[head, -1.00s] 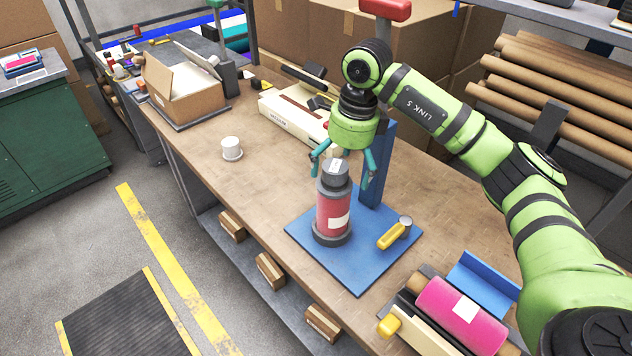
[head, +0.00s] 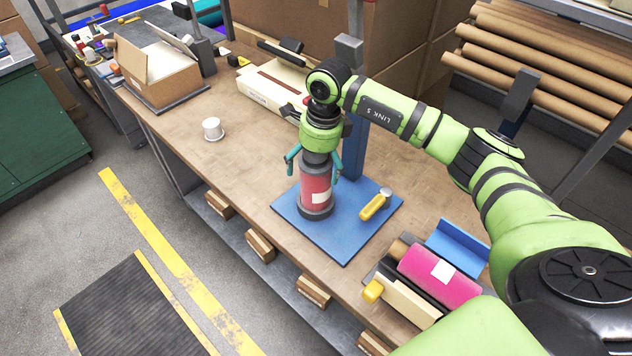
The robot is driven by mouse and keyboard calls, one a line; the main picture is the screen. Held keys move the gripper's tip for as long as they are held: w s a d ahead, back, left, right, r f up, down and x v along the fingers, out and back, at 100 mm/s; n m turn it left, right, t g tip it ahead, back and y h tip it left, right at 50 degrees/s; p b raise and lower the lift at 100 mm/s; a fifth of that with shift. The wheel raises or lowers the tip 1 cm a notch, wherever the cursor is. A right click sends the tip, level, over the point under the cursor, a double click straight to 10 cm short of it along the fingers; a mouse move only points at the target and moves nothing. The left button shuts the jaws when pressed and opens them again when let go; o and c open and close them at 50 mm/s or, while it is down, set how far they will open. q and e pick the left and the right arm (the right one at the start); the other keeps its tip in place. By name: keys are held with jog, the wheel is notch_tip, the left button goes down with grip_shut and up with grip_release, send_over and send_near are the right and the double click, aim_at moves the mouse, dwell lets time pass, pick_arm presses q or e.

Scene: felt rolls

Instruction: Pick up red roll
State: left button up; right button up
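The red roll (head: 316,188) stands upright on a blue base plate (head: 345,245) on the workbench, with a dark collar at its foot and a pale label on its side. My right gripper (head: 314,172) points straight down over the roll. Its teal fingers are spread on either side of the roll's upper part, with a small gap visible at the left finger. The roll's top is hidden by the gripper's palm. My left gripper is not in view.
A blue post (head: 355,150) rises close behind the gripper. A yellow-handled tool (head: 374,207) lies on the plate's right. A pink roll (head: 425,280) in a holder is at the front right. A white cup (head: 213,130) and an open cardboard box (head: 165,85) stand to the left.

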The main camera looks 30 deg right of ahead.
jog(key=c, duration=1.1)
jog(key=shift+r, duration=0.2)
